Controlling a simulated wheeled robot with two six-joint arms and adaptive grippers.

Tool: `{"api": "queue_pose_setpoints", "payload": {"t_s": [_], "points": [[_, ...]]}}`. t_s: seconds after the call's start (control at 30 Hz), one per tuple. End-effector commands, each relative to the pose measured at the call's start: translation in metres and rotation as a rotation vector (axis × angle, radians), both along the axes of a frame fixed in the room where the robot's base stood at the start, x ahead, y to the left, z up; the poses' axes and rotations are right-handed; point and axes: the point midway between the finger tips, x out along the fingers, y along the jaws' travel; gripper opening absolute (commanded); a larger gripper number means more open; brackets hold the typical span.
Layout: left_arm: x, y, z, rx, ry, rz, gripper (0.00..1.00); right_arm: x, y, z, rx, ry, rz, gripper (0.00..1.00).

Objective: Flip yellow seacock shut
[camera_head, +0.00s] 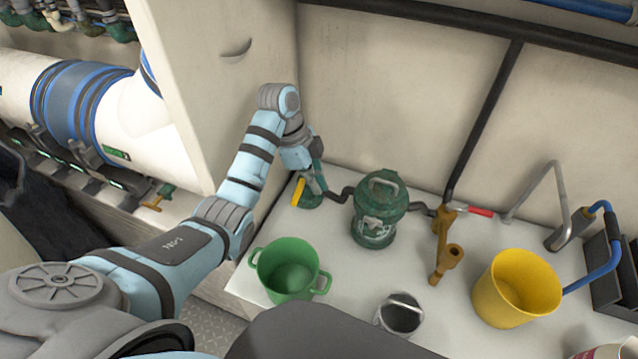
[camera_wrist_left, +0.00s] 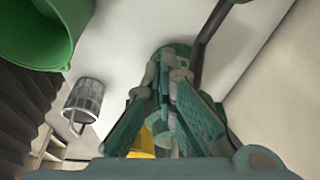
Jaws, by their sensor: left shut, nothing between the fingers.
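The yellow seacock lever (camera_head: 297,192) stands up at a tilt on a green valve body (camera_head: 309,201) at the back left of the white counter. In the left wrist view a bit of the yellow lever (camera_wrist_left: 142,155) shows low, partly hidden behind the fingers. My left gripper (camera_head: 317,186) is shut and empty, pointing down just right of the lever, close to the valve body. I cannot tell whether it touches the lever. The fingers fill the middle of the left wrist view (camera_wrist_left: 168,82). My right gripper is not in view.
A green strainer (camera_head: 380,212) stands right of the valve, joined by dark pipe. A brass valve with a red handle (camera_head: 470,211) is farther right. A green pot (camera_head: 289,270), a metal cup (camera_head: 400,314) and a yellow bucket (camera_head: 516,288) stand in front. The wall panel is close behind.

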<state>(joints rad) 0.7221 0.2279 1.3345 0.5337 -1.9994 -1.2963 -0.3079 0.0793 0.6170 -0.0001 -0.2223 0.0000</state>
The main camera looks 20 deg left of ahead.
Motion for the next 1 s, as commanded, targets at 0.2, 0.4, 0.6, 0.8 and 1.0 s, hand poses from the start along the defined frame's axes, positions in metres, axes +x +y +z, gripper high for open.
{"api": "queue_pose_setpoints", "payload": {"t_s": [0.2,0.4,0.6,0.8,1.0], "points": [[0.004,-0.015,-0.050,-0.002,0.004,0.001,0.00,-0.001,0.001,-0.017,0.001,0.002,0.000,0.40],[0.000,0.007,-0.050,0.003,0.001,0.000,0.00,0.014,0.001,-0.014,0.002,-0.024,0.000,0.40],[-0.002,0.020,-0.047,0.000,0.000,0.000,0.00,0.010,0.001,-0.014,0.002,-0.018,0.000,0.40],[-0.002,0.020,-0.047,0.000,0.001,-0.001,0.00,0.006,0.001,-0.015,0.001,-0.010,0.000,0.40],[-0.009,0.034,-0.044,0.002,0.004,0.019,0.00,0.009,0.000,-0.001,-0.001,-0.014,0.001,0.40]]}}
